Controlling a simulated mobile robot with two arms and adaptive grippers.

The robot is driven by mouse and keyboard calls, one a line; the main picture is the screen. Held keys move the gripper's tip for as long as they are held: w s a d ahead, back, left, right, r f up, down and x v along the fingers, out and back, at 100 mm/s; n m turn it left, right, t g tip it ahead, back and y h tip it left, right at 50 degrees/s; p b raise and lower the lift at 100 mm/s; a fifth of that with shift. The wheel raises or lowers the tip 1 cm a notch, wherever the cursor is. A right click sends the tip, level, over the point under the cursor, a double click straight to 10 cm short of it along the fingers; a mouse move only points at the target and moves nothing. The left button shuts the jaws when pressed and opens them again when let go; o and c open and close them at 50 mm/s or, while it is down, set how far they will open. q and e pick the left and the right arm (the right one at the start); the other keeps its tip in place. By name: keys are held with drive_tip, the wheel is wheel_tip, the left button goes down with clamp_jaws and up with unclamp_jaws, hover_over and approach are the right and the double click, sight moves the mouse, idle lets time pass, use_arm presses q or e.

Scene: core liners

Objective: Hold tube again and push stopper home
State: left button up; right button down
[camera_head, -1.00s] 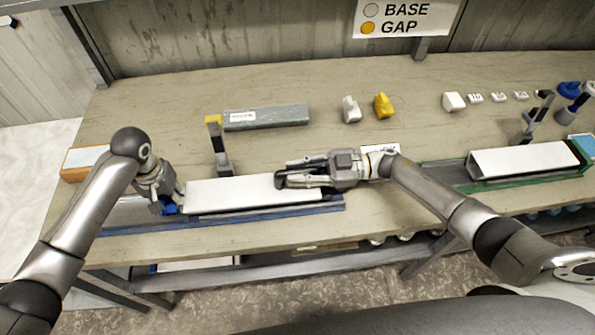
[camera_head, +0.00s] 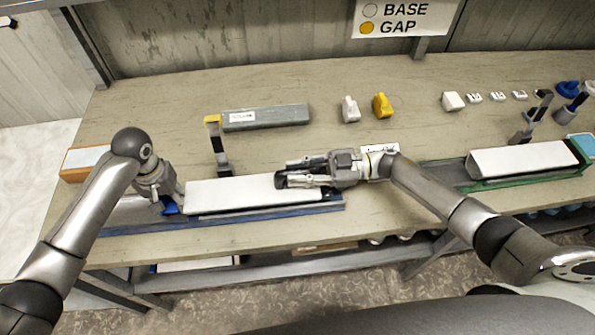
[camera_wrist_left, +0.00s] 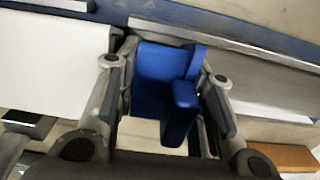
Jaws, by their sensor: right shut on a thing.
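The white tube (camera_head: 235,193) lies lengthwise in the blue-edged cradle (camera_head: 270,212) at the left of the bench. My right gripper (camera_head: 282,180) is shut on the tube near its right end. The blue stopper (camera_head: 171,206) is at the tube's left end, partly hidden by my left gripper (camera_head: 168,200). In the left wrist view the stopper (camera_wrist_left: 162,68) stands between the spread fingers of my left gripper (camera_wrist_left: 165,90), and the tube (camera_wrist_left: 50,65) is to the left. The left fingers look open around the stopper. How far the stopper sits in the tube is hidden.
An upright post with a yellow top (camera_head: 218,145) stands behind the tube. A grey bar (camera_head: 265,117), a white block (camera_head: 350,109) and a yellow block (camera_head: 382,105) lie further back. Another white tube (camera_head: 525,158) lies in a green cradle (camera_head: 545,175) at right.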

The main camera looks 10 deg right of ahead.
use_arm(q)
drive_tip(key=shift+d+r+h, duration=0.15)
drive_tip(key=shift+d+r, duration=0.35)
drive_tip(key=shift+r, duration=0.25)
drive_tip(key=shift+d+r+h, duration=0.15)
drive_tip(key=shift+d+r, duration=0.3)
drive_tip(key=shift+r, duration=0.25)
drive_tip(key=shift+o, duration=1.2)
drive_tip(key=shift+r, duration=0.8)
drive_tip(key=shift+a+r, duration=0.25)
drive_tip(key=shift+r, duration=0.65)
drive_tip(key=shift+a+r, duration=0.2)
drive_tip(key=shift+r, duration=0.65)
